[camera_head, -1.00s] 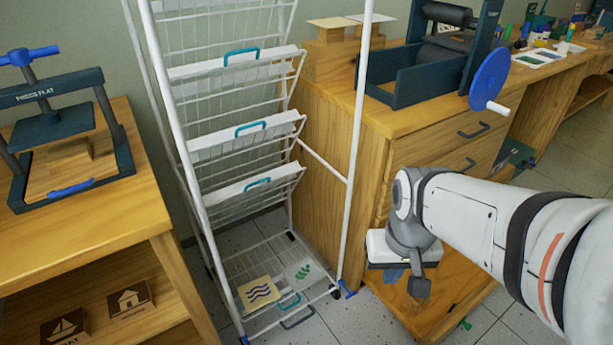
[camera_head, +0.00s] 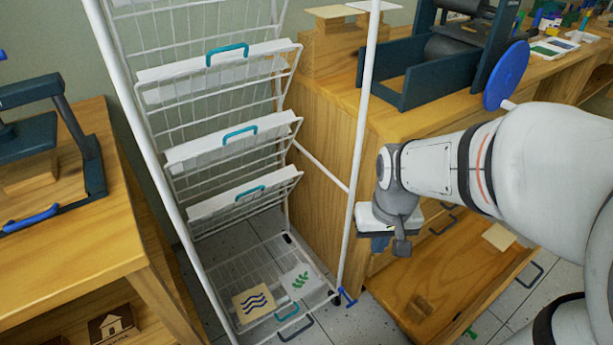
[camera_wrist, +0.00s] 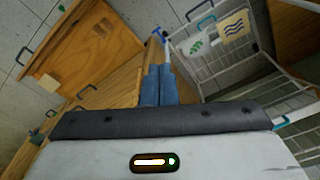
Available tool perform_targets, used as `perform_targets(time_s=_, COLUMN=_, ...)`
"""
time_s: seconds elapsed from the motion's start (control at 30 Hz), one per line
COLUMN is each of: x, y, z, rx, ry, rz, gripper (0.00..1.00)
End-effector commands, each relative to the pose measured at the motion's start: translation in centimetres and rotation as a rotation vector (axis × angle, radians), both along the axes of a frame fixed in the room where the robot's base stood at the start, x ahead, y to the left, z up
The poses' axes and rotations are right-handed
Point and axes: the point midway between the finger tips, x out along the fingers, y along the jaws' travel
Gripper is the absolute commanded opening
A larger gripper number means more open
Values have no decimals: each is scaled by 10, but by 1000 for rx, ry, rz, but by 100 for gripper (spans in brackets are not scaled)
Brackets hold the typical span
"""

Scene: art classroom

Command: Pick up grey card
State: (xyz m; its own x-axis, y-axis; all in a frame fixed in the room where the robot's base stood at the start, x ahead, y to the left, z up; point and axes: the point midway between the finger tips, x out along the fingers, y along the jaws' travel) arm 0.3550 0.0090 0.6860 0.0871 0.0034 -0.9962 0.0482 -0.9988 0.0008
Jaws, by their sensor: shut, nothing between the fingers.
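A pale, whitish-grey card with a green leaf print (camera_head: 300,279) lies on the bottom shelf of the white wire rack (camera_head: 345,165); it also shows in the wrist view (camera_wrist: 196,46). I cannot tell for sure that it is the grey card. A tan card with blue waves (camera_head: 253,303) lies to its left; it also shows in the wrist view (camera_wrist: 236,24). My gripper (camera_head: 378,243) is right of the rack's front post, apart from the cards. Its blue fingers (camera_wrist: 158,72) are together and empty.
An open wooden drawer (camera_head: 420,285) holding a tan piece (camera_head: 498,236) juts out below my gripper. A wooden cabinet (camera_head: 320,125) stands beside the rack. Tilted wire shelves with teal handles (camera_head: 240,132) hang above the cards. A wooden table (camera_head: 75,262) is at left.

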Motion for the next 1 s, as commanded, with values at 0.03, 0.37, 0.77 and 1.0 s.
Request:
perform_targets(time_s=0.03, x=15, y=6, z=-15, rx=-1, ry=16, rz=22, gripper=0)
perform_targets(time_s=0.37, x=96, y=49, z=-126, rx=-7, ry=44, rz=158, gripper=0)
perform_targets(time_s=0.77, x=122, y=103, z=-309, rx=-16, ry=77, rz=317, gripper=0)
perform_targets(time_s=1.0, x=109, y=119, z=-386, rx=-20, ry=84, rz=377, gripper=0)
